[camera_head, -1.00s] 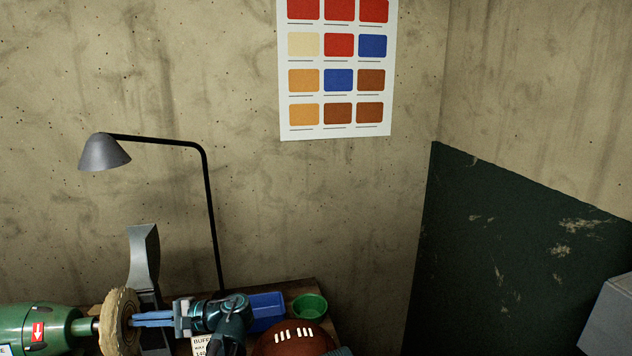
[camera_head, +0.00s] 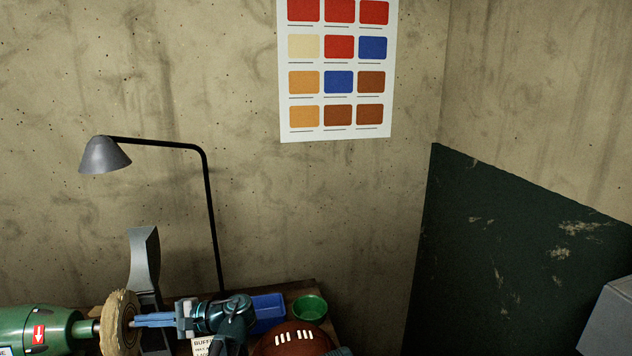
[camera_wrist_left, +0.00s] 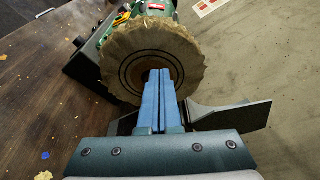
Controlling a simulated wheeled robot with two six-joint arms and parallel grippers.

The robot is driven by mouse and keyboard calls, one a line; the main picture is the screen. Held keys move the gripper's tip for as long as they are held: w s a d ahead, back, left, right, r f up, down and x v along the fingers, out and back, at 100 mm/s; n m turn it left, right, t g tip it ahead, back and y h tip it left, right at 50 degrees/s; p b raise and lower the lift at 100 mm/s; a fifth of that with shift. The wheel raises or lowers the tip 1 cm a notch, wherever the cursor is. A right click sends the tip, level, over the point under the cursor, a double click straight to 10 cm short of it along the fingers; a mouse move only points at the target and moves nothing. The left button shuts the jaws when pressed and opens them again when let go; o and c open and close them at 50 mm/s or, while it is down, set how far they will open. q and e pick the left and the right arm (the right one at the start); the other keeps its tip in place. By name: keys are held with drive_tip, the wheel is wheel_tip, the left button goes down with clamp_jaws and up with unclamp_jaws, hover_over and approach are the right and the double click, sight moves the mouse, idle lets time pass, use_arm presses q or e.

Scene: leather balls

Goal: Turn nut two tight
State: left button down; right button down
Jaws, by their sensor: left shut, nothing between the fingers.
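The buffing machine (camera_head: 42,328) is green and stands at the lower left in the head view, with a fluffy tan wheel (camera_head: 119,322) on its shaft. My left gripper (camera_head: 138,320) has its blue fingers pointing at the middle of the wheel's face. In the left wrist view the left gripper (camera_wrist_left: 160,82) is shut with its fingers side by side, nothing seen between them. The tips lie in front of the hub of the wheel (camera_wrist_left: 120,62) and hide it, so I cannot see the nut or tell whether the tips touch it. My right gripper does not show.
A grey guard (camera_head: 144,268) stands behind the wheel. A blue bin (camera_head: 268,312), a green bowl (camera_head: 309,307) and a brown laced football (camera_head: 297,340) lie right of my left arm. A lamp (camera_head: 104,156) stands behind. The wooden bench (camera_wrist_left: 50,115) has scattered crumbs.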

use_arm(q)
drive_tip(key=d, duration=0.2)
drive_tip(key=w+d, duration=0.1)
drive_tip(key=d, duration=0.2)
drive_tip(key=shift+w+d, duration=0.1)
drive_tip(key=shift+d, duration=0.1)
drive_tip(key=shift+s+a+f+b, duration=0.25)
drive_tip(key=shift+s+a, duration=0.15)
drive_tip(key=shift+a, duration=0.5)
drive_tip(key=shift+s+a+f+b, duration=0.25)
drive_tip(key=shift+s+a, duration=0.15)
drive_tip(key=shift+a, duration=0.55)
drive_tip(key=shift+s+a+f+b, duration=0.25)
drive_tip(key=shift+s+a, duration=0.15)
drive_tip(key=shift+a, duration=0.6)
drive_tip(key=shift+w+f, duration=0.1)
drive_tip(key=shift+w, duration=0.25)
